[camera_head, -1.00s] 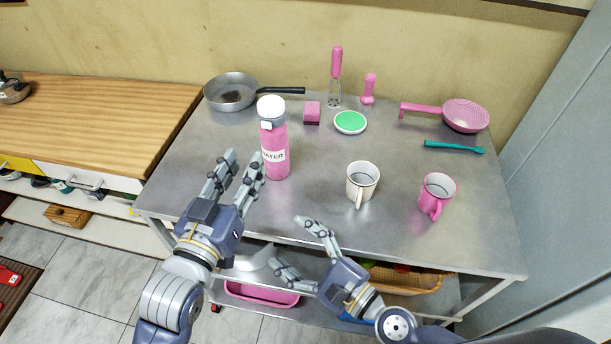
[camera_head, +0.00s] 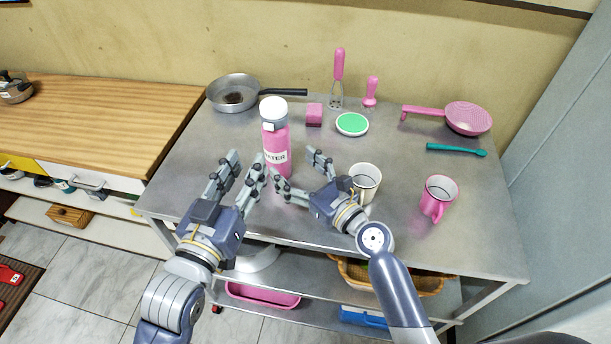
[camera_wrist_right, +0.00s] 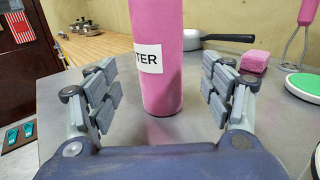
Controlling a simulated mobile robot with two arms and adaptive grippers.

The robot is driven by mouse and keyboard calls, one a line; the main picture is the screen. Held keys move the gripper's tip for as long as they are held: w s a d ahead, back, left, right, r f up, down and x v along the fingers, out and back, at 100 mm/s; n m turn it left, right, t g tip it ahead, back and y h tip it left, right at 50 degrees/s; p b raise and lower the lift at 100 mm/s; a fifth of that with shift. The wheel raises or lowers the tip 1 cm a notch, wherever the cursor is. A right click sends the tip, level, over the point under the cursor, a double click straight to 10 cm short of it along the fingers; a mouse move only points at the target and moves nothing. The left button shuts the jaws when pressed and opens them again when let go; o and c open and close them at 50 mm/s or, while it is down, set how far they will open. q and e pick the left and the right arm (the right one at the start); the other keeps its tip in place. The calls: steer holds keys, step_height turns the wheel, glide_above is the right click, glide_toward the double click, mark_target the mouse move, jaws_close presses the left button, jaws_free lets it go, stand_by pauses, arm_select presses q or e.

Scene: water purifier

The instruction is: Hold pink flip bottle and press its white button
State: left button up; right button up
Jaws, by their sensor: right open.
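The pink flip bottle (camera_head: 275,141) stands upright on the metal table, with a white and grey cap (camera_head: 273,110) on top. A small white part that may be its button (camera_head: 268,127) shows on the cap's front. My right gripper (camera_head: 300,170) is open at the bottle's lower right. In the right wrist view the bottle (camera_wrist_right: 158,80) stands between and beyond the spread fingers (camera_wrist_right: 160,95), with its cap out of frame. My left gripper (camera_head: 244,170) is open and empty, just left of the bottle's lower part.
A cream mug (camera_head: 368,178) is close beside my right gripper, partly hidden by it. A pink mug (camera_head: 438,195) stands further right. A pan (camera_head: 233,90), a pink sponge (camera_head: 314,114) and a green-topped dish (camera_head: 351,124) lie behind. The table's right middle is clear.

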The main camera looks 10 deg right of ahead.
mark_target(277, 152)
steer(key=x, duration=0.7)
steer(key=c, duration=1.5)
arm_select(q)
jaws_close()
stand_by(0.9)
